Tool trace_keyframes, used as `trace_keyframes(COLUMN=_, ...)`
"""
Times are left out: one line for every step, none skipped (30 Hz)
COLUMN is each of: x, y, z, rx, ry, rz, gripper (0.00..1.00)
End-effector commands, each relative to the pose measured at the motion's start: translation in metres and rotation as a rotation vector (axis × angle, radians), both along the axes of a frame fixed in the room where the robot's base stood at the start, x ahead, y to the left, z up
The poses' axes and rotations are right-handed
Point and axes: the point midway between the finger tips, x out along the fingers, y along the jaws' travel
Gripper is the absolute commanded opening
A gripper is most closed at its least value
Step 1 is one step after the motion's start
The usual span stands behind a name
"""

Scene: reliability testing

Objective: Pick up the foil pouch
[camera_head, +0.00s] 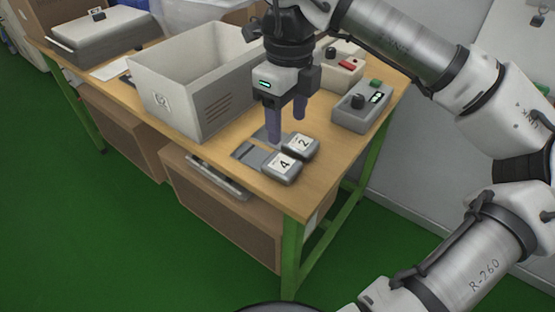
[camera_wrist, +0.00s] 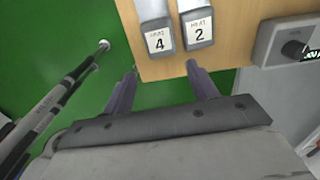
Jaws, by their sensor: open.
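I cannot pick out a foil pouch for certain in either view. My gripper (camera_head: 287,130) is open, with its two purple-grey fingers pointing down over the near corner of the wooden table, and nothing shows between them. It also shows in the wrist view (camera_wrist: 162,69). Close by are two grey blocks with white labels, one marked 4 (camera_head: 281,168) and one marked 2 (camera_head: 302,147). In the wrist view the labels read HEAT 4 (camera_wrist: 160,41) and HEAT 2 (camera_wrist: 198,32). Flat grey pieces (camera_head: 252,154) lie beside the blocks, partly hidden by a finger.
A large open grey bin (camera_head: 163,101) stands left of my gripper. Grey control boxes with knobs (camera_head: 359,108) stand to the right. A grey case (camera_head: 100,38) lies at the far left. The table's front edge and corner (camera_head: 307,215) are close to the blocks.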

Motion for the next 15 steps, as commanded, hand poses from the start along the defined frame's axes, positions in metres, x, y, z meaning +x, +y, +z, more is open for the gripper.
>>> trace_keyframes(x=-0.001, y=0.0, z=-0.013, rx=0.001, ry=0.003, rz=0.001, gripper=0.58)
trace_keyframes(x=0.0, y=0.0, z=-0.019, rx=0.001, ry=0.003, rz=0.001, gripper=0.58)
trace_keyframes(x=0.0, y=0.0, z=-0.027, rx=0.002, ry=0.003, rz=0.001, gripper=0.58)
trace_keyframes(x=-0.001, y=0.0, z=-0.032, rx=0.003, ry=0.003, rz=0.001, gripper=0.58)
trace_keyframes(x=0.0, y=0.0, z=-0.038, rx=0.002, ry=0.002, rz=0.001, gripper=0.58)
trace_keyframes(x=0.0, y=0.0, z=-0.044, rx=0.002, ry=0.003, rz=0.001, gripper=0.58)
trace_keyframes(x=0.0, y=0.0, z=-0.047, rx=0.002, ry=0.002, rz=0.001, gripper=0.58)
trace_keyframes(x=0.0, y=0.001, z=-0.051, rx=0.002, ry=0.001, rz=0.001, gripper=0.58)
trace_keyframes(x=0.0, y=0.001, z=-0.054, rx=0.002, ry=0.001, rz=0.001, gripper=0.58)
trace_keyframes(x=0.0, y=0.001, z=-0.056, rx=0.003, ry=0.001, rz=0.002, gripper=0.58)
trace_keyframes(x=0.0, y=0.001, z=-0.058, rx=0.003, ry=0.001, rz=0.002, gripper=0.58)
trace_keyframes(x=0.0, y=0.001, z=-0.06, rx=0.003, ry=0.001, rz=0.002, gripper=0.58)
trace_keyframes(x=0.0, y=0.001, z=-0.062, rx=0.003, ry=0.001, rz=0.002, gripper=0.58)
trace_keyframes(x=0.0, y=0.001, z=-0.064, rx=0.003, ry=0.001, rz=0.002, gripper=0.58)
trace_keyframes(x=0.001, y=0.001, z=-0.068, rx=0.003, ry=0.001, rz=0.002, gripper=0.58)
